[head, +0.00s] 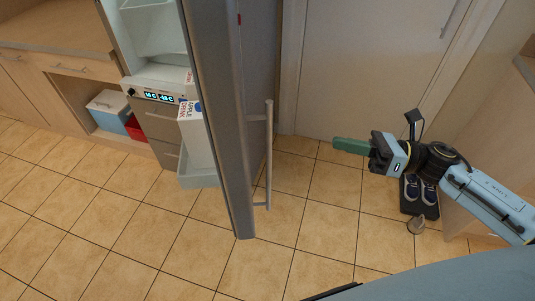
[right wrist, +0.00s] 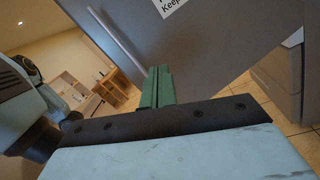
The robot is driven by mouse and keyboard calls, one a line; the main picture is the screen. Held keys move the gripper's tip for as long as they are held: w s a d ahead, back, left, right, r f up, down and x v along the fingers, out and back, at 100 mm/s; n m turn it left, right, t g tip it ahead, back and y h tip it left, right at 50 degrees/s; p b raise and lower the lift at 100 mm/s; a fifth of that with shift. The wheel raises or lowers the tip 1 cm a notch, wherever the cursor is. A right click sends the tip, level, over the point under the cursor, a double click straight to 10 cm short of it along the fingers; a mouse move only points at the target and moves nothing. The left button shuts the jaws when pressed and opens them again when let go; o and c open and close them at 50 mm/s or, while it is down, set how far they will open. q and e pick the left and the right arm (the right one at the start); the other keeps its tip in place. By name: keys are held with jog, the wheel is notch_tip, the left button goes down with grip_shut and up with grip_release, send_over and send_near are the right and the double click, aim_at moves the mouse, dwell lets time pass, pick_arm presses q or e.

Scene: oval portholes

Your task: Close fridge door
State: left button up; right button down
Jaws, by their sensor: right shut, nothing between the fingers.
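The fridge door (head: 215,110) stands wide open in the head view, seen nearly edge-on, with its long vertical handle (head: 269,155) on its right side. The open fridge interior (head: 155,40) shows to the left behind it. My right gripper (head: 338,145), with green fingers, is shut and empty, to the right of the handle and apart from it in the picture. In the right wrist view the green fingers (right wrist: 157,88) point toward the grey door (right wrist: 200,50), and the handle (right wrist: 118,40) is to their upper left. Whether they touch the door cannot be told. My left gripper is not in view.
A carton (head: 189,110) sits in the door's shelf bin (head: 198,178). Shoes (head: 420,190) lie on a dark mat at the right. Wooden cabinets (head: 60,75) stand at the left, with boxes in an open niche. The tiled floor (head: 110,220) left of the door is clear.

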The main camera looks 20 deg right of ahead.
aim_at(267, 159)
jog(key=s+a+r+n+g+y, duration=0.1)
jog(key=s+a+r+n+g, duration=0.35)
jog(key=n, duration=0.35)
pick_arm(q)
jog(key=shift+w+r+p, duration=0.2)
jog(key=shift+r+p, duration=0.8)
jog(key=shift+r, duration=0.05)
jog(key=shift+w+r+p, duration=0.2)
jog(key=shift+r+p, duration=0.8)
pick_arm(e)
jog(key=shift+g, duration=0.65)
jog(key=shift+w+a+r, duration=0.1)
jog(key=shift+w+a, duration=0.3)
jog(key=shift+a, duration=1.8)
jog(key=shift+w+a, duration=0.35)
jog(key=shift+a, duration=1.85)
jog(key=shift+w+a+r, duration=0.1)
jog(key=shift+w+a, duration=0.3)
jog(key=shift+a, duration=1.8)
